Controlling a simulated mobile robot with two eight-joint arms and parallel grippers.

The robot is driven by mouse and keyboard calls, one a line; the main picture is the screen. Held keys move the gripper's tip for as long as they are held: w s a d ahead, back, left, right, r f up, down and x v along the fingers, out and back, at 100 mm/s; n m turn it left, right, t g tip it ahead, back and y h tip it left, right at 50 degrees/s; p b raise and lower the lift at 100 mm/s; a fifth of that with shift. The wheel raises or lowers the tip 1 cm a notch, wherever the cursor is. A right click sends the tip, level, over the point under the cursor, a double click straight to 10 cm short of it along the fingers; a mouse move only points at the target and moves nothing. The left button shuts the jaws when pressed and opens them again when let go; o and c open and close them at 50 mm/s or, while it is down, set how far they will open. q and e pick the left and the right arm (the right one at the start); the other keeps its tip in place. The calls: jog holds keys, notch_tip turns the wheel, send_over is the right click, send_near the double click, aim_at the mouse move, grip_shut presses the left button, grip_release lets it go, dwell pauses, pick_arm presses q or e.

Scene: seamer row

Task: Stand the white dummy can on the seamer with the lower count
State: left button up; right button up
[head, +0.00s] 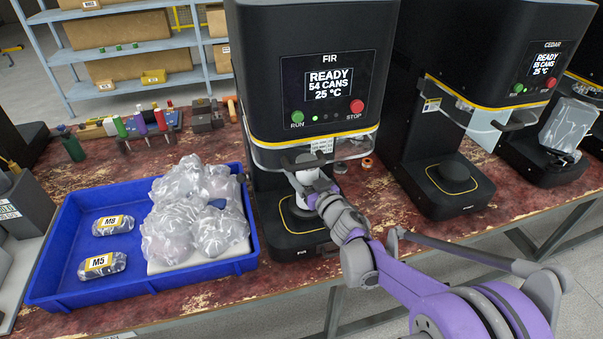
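The FIR seamer (314,60) stands at centre, and its screen reads READY, 54 CANS, 25 °C. The CEDAR seamer (470,50) to its right reads READY, 55 CANS, 25 °C. The white dummy can (306,176) is inside the FIR seamer's opening, above or on its dark round base plate (300,222); I cannot tell if it touches. My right gripper (310,194) reaches in from the lower right and appears shut on the can, its fingers partly hidden. The CEDAR base plate (454,176) is empty. My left gripper is not in view.
A blue tray (150,288) on the left holds several clear bags, two labelled M8 and M5. FIR's clear guard (345,150) with its dark handle is close above my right gripper. Tools stand behind the tray.

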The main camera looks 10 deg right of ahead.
jog(key=shift+w+f, duration=0.1)
jog(key=shift+f, duration=0.15)
jog(key=o, duration=1.1)
jog(key=shift+f, duration=0.15)
jog(key=o, duration=0.4)
jog(key=shift+o, duration=0.2)
jog(key=shift+r, duration=0.2)
